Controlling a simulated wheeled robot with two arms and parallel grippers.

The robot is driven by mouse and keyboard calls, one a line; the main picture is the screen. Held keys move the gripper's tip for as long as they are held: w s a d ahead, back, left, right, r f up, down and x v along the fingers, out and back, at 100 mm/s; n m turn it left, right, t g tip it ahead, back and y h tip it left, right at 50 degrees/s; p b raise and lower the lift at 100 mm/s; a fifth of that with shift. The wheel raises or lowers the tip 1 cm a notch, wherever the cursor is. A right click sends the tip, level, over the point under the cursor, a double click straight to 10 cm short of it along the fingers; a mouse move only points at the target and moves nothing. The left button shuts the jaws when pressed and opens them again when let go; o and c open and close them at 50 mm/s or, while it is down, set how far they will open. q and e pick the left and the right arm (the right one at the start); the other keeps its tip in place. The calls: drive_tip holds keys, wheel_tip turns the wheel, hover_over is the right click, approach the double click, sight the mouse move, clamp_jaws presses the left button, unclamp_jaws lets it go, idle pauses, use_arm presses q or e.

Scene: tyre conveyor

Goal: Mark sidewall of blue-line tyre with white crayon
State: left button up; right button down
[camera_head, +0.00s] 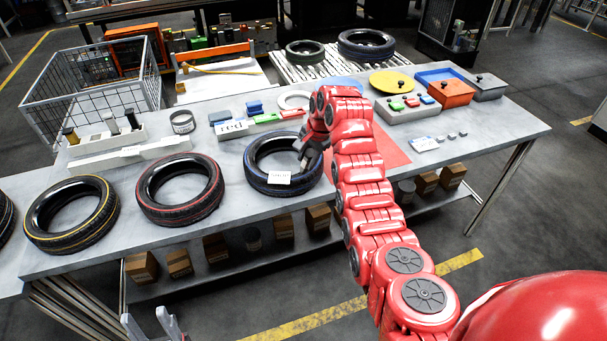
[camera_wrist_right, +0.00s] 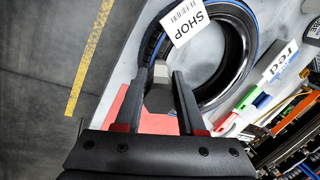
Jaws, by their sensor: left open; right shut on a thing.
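The blue-line tyre (camera_head: 256,176) lies flat on the grey table, with a white label on its near side. In the right wrist view the tyre (camera_wrist_right: 236,82) shows its blue line and a label reading SHOP. My right gripper (camera_head: 308,157) is over the tyre's right side, shut on a short grey faceted piece, apparently the crayon (camera_wrist_right: 158,92). Its tip points toward the tyre; I cannot tell whether it touches. No mark is visible on the sidewall. My left gripper (camera_head: 147,318) is open and empty at the bottom left, in front of the table.
A red-line tyre (camera_head: 180,212) and a yellow-line tyre (camera_head: 72,240) lie to the left. A red mat (camera_head: 392,150) is right of my gripper. A wire basket (camera_head: 95,92) stands at the back left.

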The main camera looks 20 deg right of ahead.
drive_tip(key=shift+s+d+f, duration=0.1)
drive_tip(key=shift+s+f, duration=0.1)
drive_tip(key=shift+s, duration=0.1)
drive_tip(key=shift+s+d+r, duration=0.1)
drive_tip(key=shift+s+d, duration=0.05)
drive_tip(key=shift+s, duration=0.1)
drive_tip(key=shift+w+b, duration=0.15)
drive_tip(key=shift+b, duration=0.15)
drive_tip(key=shift+w+a, duration=0.2)
drive_tip(key=shift+w, duration=0.05)
drive_tip(key=shift+w, duration=0.2)
drive_tip(key=shift+s, duration=0.35)
drive_tip(key=shift+s+d, duration=0.15)
drive_tip(key=shift+s, duration=0.1)
idle(0.4)
